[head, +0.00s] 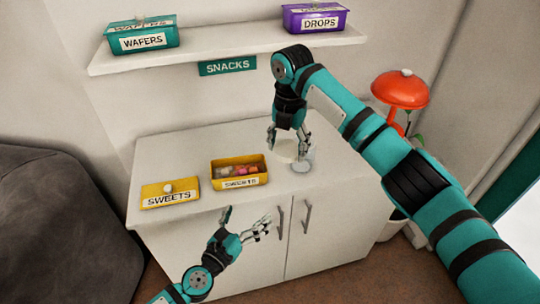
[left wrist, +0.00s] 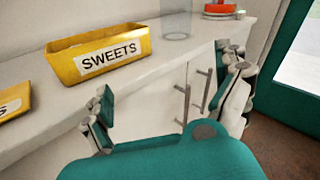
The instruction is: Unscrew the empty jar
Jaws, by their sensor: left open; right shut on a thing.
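A clear, empty-looking glass jar (head: 304,161) stands on the right part of the white cabinet top. Its lower part also shows in the left wrist view (left wrist: 176,22), with its top cut off. My right gripper (head: 288,140) points down at the jar's left side, shut on a pale round thing (head: 286,150) that looks like a lid. I cannot tell whether this thing touches the jar. My left gripper (head: 245,221) is open and empty in front of the cabinet, below its top edge. Its spread fingers show in the left wrist view (left wrist: 165,75).
A yellow SWEETS box (head: 240,184) with sweets inside stands open left of the jar. A yellow SWEETS lid (head: 170,200) lies farther left. The wall shelf (head: 230,52) holds a teal WAFERS box (head: 142,40) and a purple DROPS box (head: 315,20). A red-domed object (head: 400,90) stands right.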

